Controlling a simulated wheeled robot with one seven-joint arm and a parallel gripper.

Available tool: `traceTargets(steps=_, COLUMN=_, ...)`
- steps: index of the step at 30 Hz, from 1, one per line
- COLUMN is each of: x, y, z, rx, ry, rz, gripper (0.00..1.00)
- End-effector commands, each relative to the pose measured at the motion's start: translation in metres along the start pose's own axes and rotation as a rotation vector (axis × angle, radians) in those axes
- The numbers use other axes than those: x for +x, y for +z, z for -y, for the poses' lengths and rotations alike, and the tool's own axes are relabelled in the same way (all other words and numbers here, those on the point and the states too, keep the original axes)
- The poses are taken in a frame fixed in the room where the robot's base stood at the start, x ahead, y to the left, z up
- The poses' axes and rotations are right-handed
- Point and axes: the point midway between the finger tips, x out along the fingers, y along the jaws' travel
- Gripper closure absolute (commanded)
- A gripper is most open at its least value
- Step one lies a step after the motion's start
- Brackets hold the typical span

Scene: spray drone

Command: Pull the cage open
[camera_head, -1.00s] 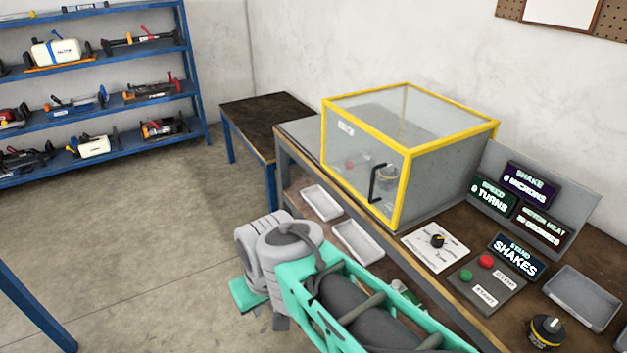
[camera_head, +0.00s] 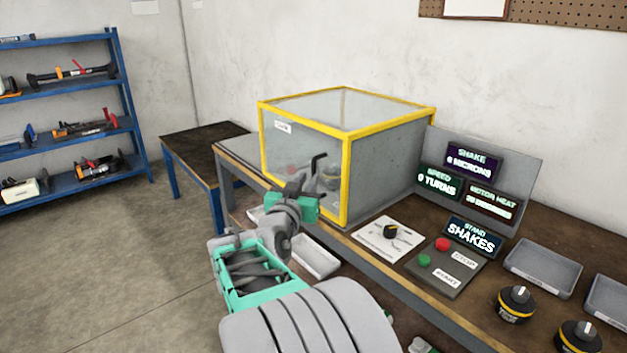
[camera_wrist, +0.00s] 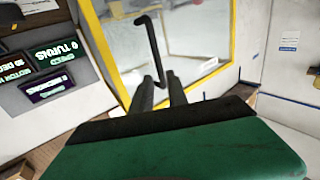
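The cage (camera_head: 345,175) is a yellow-framed box with clear panels and grey sides on the workbench; its front door looks shut. A bent black handle (camera_head: 318,162) stands on the door, its lower part hidden by my gripper in the head view. My gripper (camera_head: 300,186) is in front of the door at the handle. In the wrist view, the two dark fingers (camera_wrist: 160,80) are a little apart, and the lower end of the handle (camera_wrist: 152,45) appears between their tips. I cannot tell whether they touch it. Blurred objects show inside the cage.
Right of the cage are a dial plate (camera_head: 385,238), a button panel (camera_head: 440,265), lit displays (camera_head: 480,205), grey trays (camera_head: 543,268) and black-yellow knobs (camera_head: 516,303). A white tray (camera_head: 315,258) lies below the bench top. The floor (camera_head: 120,270) at left is clear.

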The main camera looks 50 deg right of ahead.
Motion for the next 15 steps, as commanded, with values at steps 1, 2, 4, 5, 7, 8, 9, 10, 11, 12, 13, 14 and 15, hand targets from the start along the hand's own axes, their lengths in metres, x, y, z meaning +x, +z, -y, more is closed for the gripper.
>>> traceTargets(steps=1, x=0.011, y=-0.002, z=-0.002, rx=0.000, ry=0.005, rz=0.001, gripper=0.81)
traceTargets(steps=2, x=0.017, y=-0.001, z=-0.002, rx=-0.001, ry=0.005, rz=0.002, gripper=0.81)
traceTargets(steps=4, x=0.031, y=-0.001, z=-0.002, rx=-0.001, ry=0.005, rz=0.003, gripper=0.81)
traceTargets(steps=5, x=0.036, y=-0.001, z=-0.002, rx=-0.001, ry=0.004, rz=0.003, gripper=0.81)
traceTargets(steps=7, x=0.047, y=-0.001, z=-0.001, rx=-0.001, ry=0.002, rz=0.003, gripper=0.81)
traceTargets(steps=8, x=0.051, y=-0.001, z=-0.001, rx=-0.002, ry=0.002, rz=0.003, gripper=0.81)
traceTargets(steps=9, x=0.054, y=-0.001, z=-0.001, rx=-0.001, ry=0.001, rz=0.002, gripper=0.81)
traceTargets(steps=10, x=0.057, y=-0.001, z=-0.001, rx=-0.001, ry=0.000, rz=0.003, gripper=0.81)
traceTargets(steps=11, x=0.058, y=0.000, z=0.000, rx=-0.001, ry=0.000, rz=0.003, gripper=0.81)
traceTargets(steps=12, x=0.059, y=0.000, z=0.000, rx=-0.001, ry=-0.001, rz=0.003, gripper=0.81)
traceTargets(steps=13, x=0.059, y=0.000, z=0.000, rx=-0.001, ry=-0.001, rz=0.003, gripper=0.81)
traceTargets(steps=14, x=0.059, y=0.000, z=0.000, rx=-0.001, ry=-0.001, rz=0.003, gripper=0.81)
traceTargets(steps=15, x=0.059, y=0.000, z=0.000, rx=-0.001, ry=-0.002, rz=0.003, gripper=0.81)
